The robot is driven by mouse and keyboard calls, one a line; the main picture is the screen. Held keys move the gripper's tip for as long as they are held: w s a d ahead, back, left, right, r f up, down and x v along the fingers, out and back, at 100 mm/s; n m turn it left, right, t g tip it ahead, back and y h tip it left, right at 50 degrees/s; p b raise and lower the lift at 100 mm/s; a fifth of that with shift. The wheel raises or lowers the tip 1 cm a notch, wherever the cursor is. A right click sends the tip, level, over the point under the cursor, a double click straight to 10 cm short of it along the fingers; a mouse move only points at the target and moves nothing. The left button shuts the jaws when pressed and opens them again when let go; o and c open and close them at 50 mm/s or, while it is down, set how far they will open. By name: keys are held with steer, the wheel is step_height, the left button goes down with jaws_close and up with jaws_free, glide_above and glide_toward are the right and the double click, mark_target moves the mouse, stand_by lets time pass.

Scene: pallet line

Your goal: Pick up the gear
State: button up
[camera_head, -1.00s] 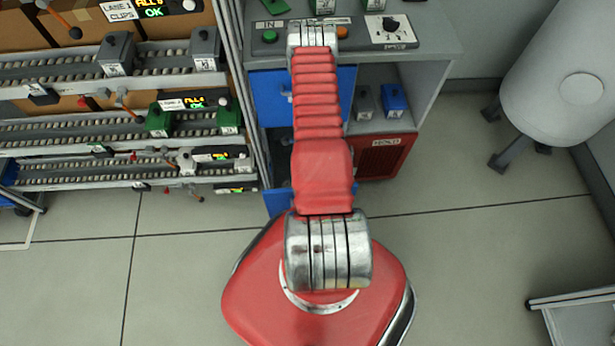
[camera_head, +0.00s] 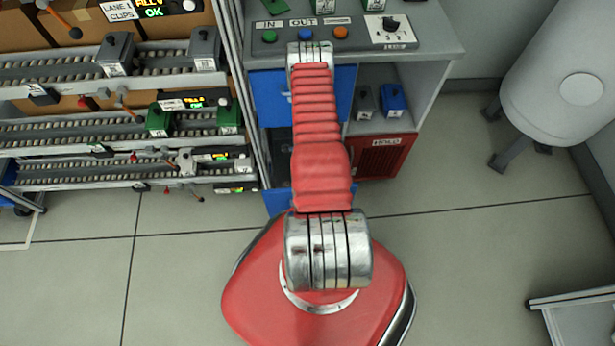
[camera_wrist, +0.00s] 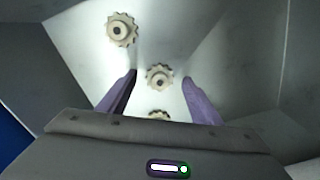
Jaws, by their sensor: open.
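In the wrist view a beige toothed gear (camera_wrist: 159,76) with a dark centre hole lies on a pale metal surface between and just beyond my fingertips. A second gear (camera_wrist: 122,30) lies farther up and to the left. A third gear (camera_wrist: 159,115) is closer to my gripper and mostly hidden behind the gripper's body. My gripper (camera_wrist: 159,78) is open, with its two purple fingers apart and nothing held. The gripper and the gears do not show in the head view.
Grey sloping metal walls (camera_wrist: 230,50) surround the gears. In the head view a bench with a button panel (camera_head: 345,38) stands ahead, with a blue drawer (camera_head: 270,95) and red vented box (camera_head: 385,157). Roller lanes (camera_head: 75,131) line the left.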

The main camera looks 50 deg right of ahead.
steer(key=shift+c, duration=0.6)
steer(key=c, duration=1)
steer(key=shift+r, duration=0.1)
steer(key=shift+r, duration=4.9)
